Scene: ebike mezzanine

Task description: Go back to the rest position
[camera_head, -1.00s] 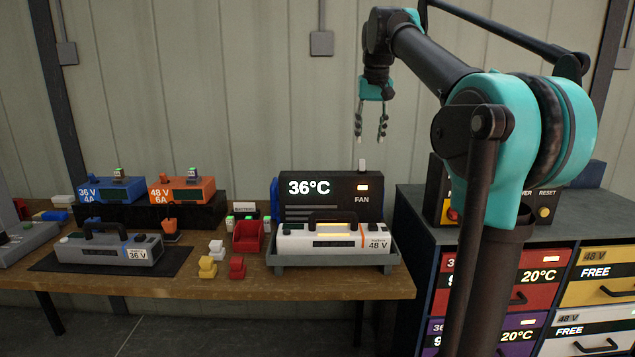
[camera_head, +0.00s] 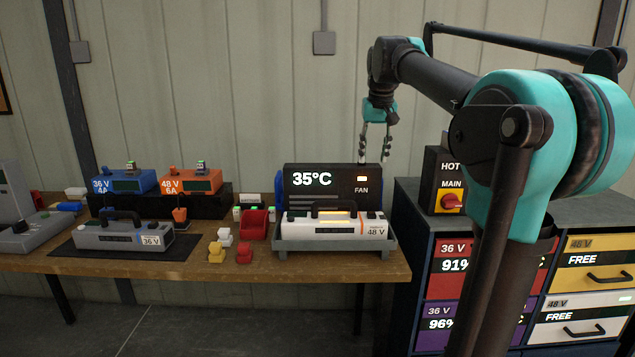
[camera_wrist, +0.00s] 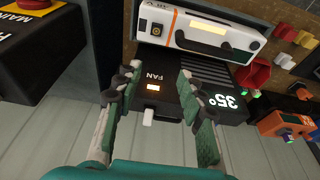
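My gripper (camera_head: 375,148) hangs fingers down at the upper middle of the head view, in front of the wall and above the right end of the black fan unit (camera_head: 333,197). Its two fingers are apart with nothing between them. In the wrist view my gripper (camera_wrist: 158,90) also shows open and empty, with the fan unit (camera_wrist: 188,80) beyond the fingertips. The fan unit's display reads 35°C. A white 48 V battery (camera_head: 335,226) lies in the grey tray (camera_head: 335,245) in front of the fan unit, apart from my gripper.
A grey 36 V battery (camera_head: 123,236) lies on a dark mat at left. Blue (camera_head: 123,181) and orange (camera_head: 191,181) chargers stand behind. Small yellow, white and red pieces sit mid-bench near a red bin (camera_head: 254,222). A drawer cabinet (camera_head: 415,225) with a red switch (camera_head: 451,202) stands at right.

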